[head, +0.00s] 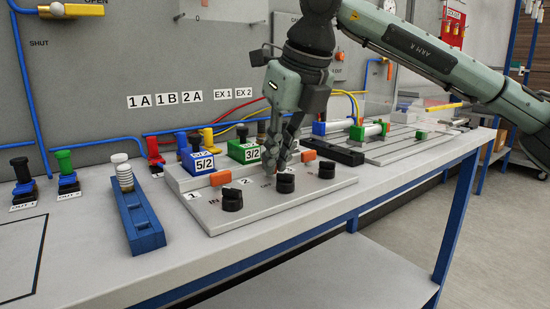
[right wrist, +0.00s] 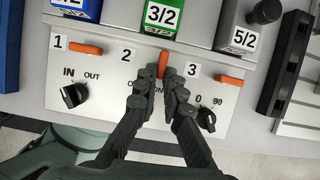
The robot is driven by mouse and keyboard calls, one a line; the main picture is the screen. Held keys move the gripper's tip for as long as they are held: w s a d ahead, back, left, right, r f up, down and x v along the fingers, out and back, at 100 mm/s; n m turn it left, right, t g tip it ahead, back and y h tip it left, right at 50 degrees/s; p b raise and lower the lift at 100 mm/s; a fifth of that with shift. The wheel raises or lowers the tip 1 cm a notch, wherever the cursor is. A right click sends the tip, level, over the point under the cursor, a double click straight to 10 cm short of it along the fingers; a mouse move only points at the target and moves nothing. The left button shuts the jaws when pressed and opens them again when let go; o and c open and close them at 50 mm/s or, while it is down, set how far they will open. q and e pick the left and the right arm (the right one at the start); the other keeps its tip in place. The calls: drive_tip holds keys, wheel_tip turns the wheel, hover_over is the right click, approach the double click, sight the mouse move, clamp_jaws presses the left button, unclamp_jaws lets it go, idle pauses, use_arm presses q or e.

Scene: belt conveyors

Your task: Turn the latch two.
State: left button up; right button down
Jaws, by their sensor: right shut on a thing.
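Latch two is the orange bar (right wrist: 163,64) beside the "2" label, under the green 3/2 block. In the right wrist view it stands upright along the picture, while the orange latch one (right wrist: 86,49) and latch three (right wrist: 229,80) lie crosswise. My right gripper (right wrist: 159,82) is shut on latch two, a finger on each side. In the head view my right gripper (head: 278,168) points down at the middle of the grey panel (head: 262,209), and its fingers hide most of latch two. My left gripper is not in view.
Black knobs stand on the panel's front: left (head: 232,200), middle (head: 285,184) and right (head: 327,169). Behind are the blue 5/2 block (head: 198,162) and green 3/2 block (head: 243,152). A blue holder (head: 137,215) stands left; a black bar (head: 334,155) lies right.

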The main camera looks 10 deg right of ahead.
drive_tip(key=c, duration=1.6)
unclamp_jaws()
drive_tip(key=shift+c, duration=0.2)
drive_tip(key=shift+r, duration=0.15)
drive_tip(key=v, duration=1.1)
drive_tip(key=shift+s+r, duration=0.25)
drive_tip(key=shift+r, duration=0.1)
